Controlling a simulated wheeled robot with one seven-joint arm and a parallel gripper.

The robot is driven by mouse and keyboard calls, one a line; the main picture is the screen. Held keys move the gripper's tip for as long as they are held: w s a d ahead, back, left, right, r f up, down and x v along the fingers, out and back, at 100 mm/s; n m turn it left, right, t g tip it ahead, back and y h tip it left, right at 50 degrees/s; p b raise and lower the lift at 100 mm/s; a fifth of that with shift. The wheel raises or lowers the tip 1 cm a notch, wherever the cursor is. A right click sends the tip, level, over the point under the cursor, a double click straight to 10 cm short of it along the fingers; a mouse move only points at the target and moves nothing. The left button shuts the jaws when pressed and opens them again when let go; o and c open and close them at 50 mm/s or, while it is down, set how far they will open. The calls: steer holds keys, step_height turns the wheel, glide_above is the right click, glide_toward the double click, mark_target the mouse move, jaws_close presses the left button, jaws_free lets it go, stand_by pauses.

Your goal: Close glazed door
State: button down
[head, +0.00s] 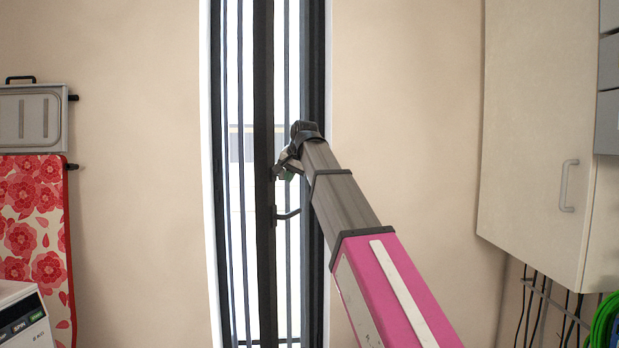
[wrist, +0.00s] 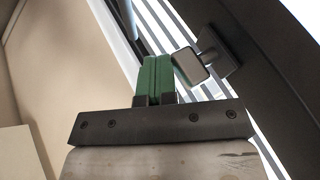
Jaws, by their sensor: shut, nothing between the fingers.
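The glazed door (head: 264,110) is tall and narrow, with dark frame members and bright glass behind thin vertical bars. I cannot tell whether it stands slightly ajar. A dark lever handle (head: 288,214) projects from its middle upright. My gripper (head: 286,174) is in front of the door, a little above that handle, partly hidden by my arm's end. In the wrist view my gripper's green fingers (wrist: 156,64) are shut together and empty. They are right beside a grey, square-ended handle part (wrist: 190,66) on the dark frame; I cannot tell whether they touch it.
A wall cabinet (head: 535,130) with a bar handle hangs at the right, above cables and a green coil (head: 606,322). At the left are a folded metal panel (head: 30,120), a red floral board (head: 35,220) and a white appliance (head: 20,318). Bare wall flanks the door.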

steer(key=w+a+m, duration=0.1)
steer(key=a, duration=0.3)
steer(key=w+a+m+h, duration=0.1)
steer(key=w+a, duration=0.1)
steer(key=a, duration=0.1)
steer(key=w+a, duration=0.1)
steer(key=a, duration=0.3)
steer(key=shift+w+a+r+m+t+h, duration=0.1)
steer(key=shift+w+a+m+t+h, duration=0.2)
steer(key=shift+w+a+m+t, duration=0.1)
steer(key=w+a+m+h, duration=0.2)
steer(key=w+a+m, duration=0.1)
steer(key=w+a, duration=1.6)
steer(key=w, duration=0.3)
steer(key=shift+w+a+m, duration=0.2)
steer(key=shift+a+m, duration=0.1)
steer(key=shift+a, duration=0.05)
steer(key=shift+s, duration=0.1)
